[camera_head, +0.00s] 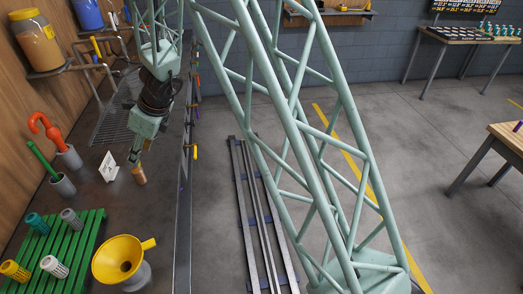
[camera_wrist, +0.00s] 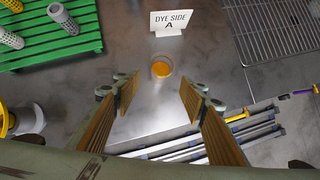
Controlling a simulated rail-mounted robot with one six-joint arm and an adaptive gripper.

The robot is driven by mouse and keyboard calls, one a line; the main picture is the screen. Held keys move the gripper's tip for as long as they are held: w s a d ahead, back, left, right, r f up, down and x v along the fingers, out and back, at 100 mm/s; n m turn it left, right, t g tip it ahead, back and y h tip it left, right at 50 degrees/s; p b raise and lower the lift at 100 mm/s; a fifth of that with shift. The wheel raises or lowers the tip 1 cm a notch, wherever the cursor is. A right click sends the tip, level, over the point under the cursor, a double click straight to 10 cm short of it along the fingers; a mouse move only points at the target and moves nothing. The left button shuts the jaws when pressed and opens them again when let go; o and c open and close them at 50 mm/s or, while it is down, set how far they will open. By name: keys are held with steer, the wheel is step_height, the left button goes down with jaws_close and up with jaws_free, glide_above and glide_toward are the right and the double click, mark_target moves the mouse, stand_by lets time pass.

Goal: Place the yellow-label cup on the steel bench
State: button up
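A small clear cup (camera_wrist: 161,67) with orange-yellow contents shows in the wrist view, just in front of the sign. It appears to stand on the steel bench (camera_wrist: 150,95). No label on it can be made out. In the head view the cup (camera_head: 139,176) looks tan, just below my gripper (camera_head: 137,158), near the bench's right edge. In the wrist view my gripper (camera_wrist: 158,100) is open, its two ribbed fingers wide apart. The cup lies beyond the fingertips, between them in the picture, with nothing held.
A white "DYE SIDE A" sign (camera_head: 109,167) stands beside the cup. A green slatted rack (camera_head: 75,235) holds several ribbed cylinders. A yellow funnel (camera_head: 122,258) is at the front. Grey holders (camera_head: 69,157) and a wire grid (camera_wrist: 275,28) are on the bench.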

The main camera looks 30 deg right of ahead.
steer(key=s+d+r+n, duration=0.2)
steer(key=s+r+n, duration=0.5)
steer(key=s+r, duration=0.5)
steer(key=s+d+r+n, duration=0.2)
steer(key=s+r+n, duration=0.5)
steer(key=s+r, duration=0.45)
steer(key=s+d+r+n+h, duration=0.1)
steer(key=s+d+n, duration=0.3)
steer(key=s, duration=0.5)
steer(key=s+d+r+n+h, duration=0.2)
steer(key=s+d, duration=0.4)
steer(key=s, duration=0.4)
steer(key=s+d+r+n+h, duration=0.1)
steer(key=s+d+r+n, duration=0.3)
steer(key=s, duration=0.6)
steer(key=shift+s+d+n, duration=0.15)
steer(key=shift+d+n, duration=0.85)
steer(key=shift+n, duration=0.2)
